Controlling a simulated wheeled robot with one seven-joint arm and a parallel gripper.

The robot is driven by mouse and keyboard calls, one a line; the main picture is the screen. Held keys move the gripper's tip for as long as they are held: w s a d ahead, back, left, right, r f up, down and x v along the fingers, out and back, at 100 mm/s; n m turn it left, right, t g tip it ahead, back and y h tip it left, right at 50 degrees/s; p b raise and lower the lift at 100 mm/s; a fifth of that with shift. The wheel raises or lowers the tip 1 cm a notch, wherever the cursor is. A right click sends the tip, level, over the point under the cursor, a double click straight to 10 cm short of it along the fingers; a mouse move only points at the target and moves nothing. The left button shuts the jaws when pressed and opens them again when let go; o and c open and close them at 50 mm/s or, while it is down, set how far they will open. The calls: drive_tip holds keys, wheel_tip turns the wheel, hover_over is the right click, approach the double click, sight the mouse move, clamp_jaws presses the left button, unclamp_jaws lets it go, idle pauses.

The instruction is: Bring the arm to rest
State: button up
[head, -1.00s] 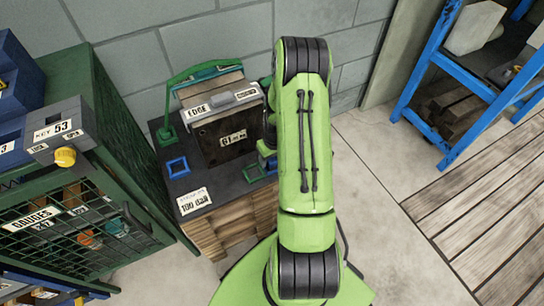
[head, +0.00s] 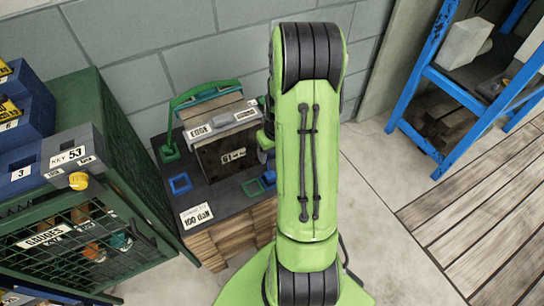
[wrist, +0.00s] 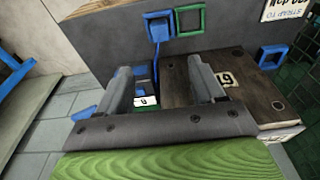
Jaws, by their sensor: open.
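My green arm (head: 310,150) stretches up the middle of the head view, bent at a black ribbed joint at the top. My gripper (wrist: 160,75) shows in the wrist view as two grey fingers, spread apart with nothing held between them. In the head view the gripper is mostly hidden behind the arm. A dark wooden block (head: 222,160) with a number plate stands on the dark bench top (head: 199,195). In the wrist view the block (wrist: 255,95) lies beyond and beside the right finger; I cannot tell whether they touch.
A green mesh cabinet (head: 95,235) stands at the left, with a grey key box (head: 68,160) on it. A blue rack (head: 440,130) stands at the right. The wooden floor boards (head: 480,230) there are clear.

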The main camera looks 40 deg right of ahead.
drive_tip(key=shift+r, duration=0.3)
drive_tip(key=s+a+r+n+t+p, duration=0.1)
drive_tip(key=a+r+p, duration=0.1)
drive_tip(key=a+r, duration=0.45)
drive_tip(key=a+r+p, duration=0.2)
drive_tip(key=a+r, duration=0.1)
drive_tip(key=r, duration=0.6)
drive_tip(key=s+a+r+n+t+p, duration=0.1)
drive_tip(key=a+r+p, duration=0.25)
drive_tip(key=r, duration=0.45)
drive_tip(key=s+a+r+n+t+p, duration=0.1)
drive_tip(key=s+a+r+p, duration=0.2)
drive_tip(key=s+a+r, duration=0.6)
drive_tip(key=shift+s+a+r+t+p, duration=0.3)
drive_tip(key=shift+s+r+t, duration=0.15)
drive_tip(key=shift+s, duration=0.8)
drive_tip(key=shift+d, duration=0.1)
